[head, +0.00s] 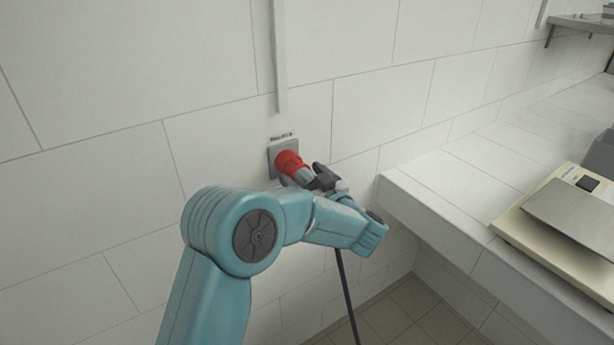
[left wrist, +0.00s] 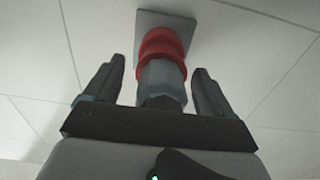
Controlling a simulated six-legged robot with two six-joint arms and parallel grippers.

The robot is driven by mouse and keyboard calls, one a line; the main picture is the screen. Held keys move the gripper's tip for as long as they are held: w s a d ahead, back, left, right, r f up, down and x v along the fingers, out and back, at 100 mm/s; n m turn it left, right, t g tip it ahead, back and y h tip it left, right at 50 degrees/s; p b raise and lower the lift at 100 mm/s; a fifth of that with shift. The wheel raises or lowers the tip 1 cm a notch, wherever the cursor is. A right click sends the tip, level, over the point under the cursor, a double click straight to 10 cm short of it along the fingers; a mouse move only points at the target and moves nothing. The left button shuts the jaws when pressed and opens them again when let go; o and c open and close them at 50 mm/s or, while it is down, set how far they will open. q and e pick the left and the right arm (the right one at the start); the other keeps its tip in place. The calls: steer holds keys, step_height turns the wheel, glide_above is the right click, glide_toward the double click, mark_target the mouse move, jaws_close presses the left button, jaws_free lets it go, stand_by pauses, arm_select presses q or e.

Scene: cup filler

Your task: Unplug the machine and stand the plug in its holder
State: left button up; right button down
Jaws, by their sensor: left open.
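The plug (head: 305,177) has a grey body and sits at the red socket (head: 288,161) on a grey wall plate (head: 272,158). It also shows in the left wrist view (left wrist: 161,82), pointing up into the red ring (left wrist: 160,45). My left gripper (head: 312,180) is at the plug. In the left wrist view its two dark fingers (left wrist: 152,85) stand open on either side of the grey body, with a gap on each side. A dark cable (head: 345,290) hangs down below my arm. The holder is not visible. My right gripper is not in view.
A white tiled counter (head: 430,190) juts out at the right, close to my left wrist. A cream scale-like device with a metal plate (head: 575,215) stands on it. A vertical conduit (head: 279,60) runs above the socket. A shelf (head: 585,24) is at the far upper right.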

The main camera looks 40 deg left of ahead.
arm_select(q)
steer(key=shift+a+r, duration=0.5)
steer(key=c, duration=1.4)
steer(key=shift+s+d+f, duration=0.15)
steer(key=shift+d+f, duration=0.2)
steer(key=shift+d, duration=0.05)
steer(key=shift+s+d+f, duration=0.1)
steer(key=shift+d+f, duration=0.05)
steer(key=shift+d, duration=0.05)
steer(key=shift+v, duration=2.15)
